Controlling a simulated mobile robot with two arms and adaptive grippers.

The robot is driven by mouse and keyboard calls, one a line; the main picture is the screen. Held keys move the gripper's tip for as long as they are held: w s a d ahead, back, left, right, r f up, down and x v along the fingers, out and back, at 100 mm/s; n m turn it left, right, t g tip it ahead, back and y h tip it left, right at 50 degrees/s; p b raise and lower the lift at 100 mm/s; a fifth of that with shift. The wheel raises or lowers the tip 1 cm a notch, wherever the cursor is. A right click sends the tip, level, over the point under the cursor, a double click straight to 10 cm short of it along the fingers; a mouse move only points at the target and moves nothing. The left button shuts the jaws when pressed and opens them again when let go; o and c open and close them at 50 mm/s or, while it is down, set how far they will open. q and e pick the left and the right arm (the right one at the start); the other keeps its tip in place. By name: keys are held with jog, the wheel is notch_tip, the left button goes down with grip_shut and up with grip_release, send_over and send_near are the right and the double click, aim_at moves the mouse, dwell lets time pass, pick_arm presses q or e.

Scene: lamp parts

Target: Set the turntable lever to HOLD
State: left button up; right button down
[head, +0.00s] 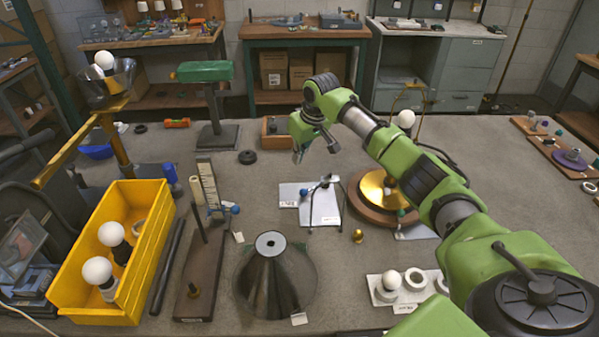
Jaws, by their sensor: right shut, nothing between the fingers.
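The turntable (360,207) is a round wooden base with a shiny brass disc (372,187) on top, right of the middle of the bench. My right forearm partly covers its right side. A pale plate (417,232) lies at its front right edge. I cannot tell which part is the lever, nor read HOLD on any label. My right gripper (316,153) is shut and empty, above the bench behind these plates. My left gripper is not in view.
A dark cone shade (277,278) stands in front. A yellow bin (66,263) with white bulbs is at the left. A green-topped stand (205,72) stands at the back. A small brass piece (358,236) and a bulb tray (376,298) are near the turntable.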

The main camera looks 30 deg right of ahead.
aim_at(315, 188)
jog(key=x, duration=0.9)
jog(key=shift+f+p, duration=0.25)
jog(key=shift+p, duration=0.15)
jog(key=shift+s+d+r+p, duration=0.1)
jog(key=shift+s+p, duration=0.3)
jog(key=shift+p, duration=0.15)
jog(key=shift+s+d+p, duration=0.1)
jog(key=shift+s+p, duration=0.4)
jog(key=shift+s, duration=0.25)
jog(key=shift+s+f+p, duration=0.25)
jog(key=shift+s+p, duration=0.1)
jog(key=shift+s, duration=0.25)
jog(key=shift+s+f, duration=0.15)
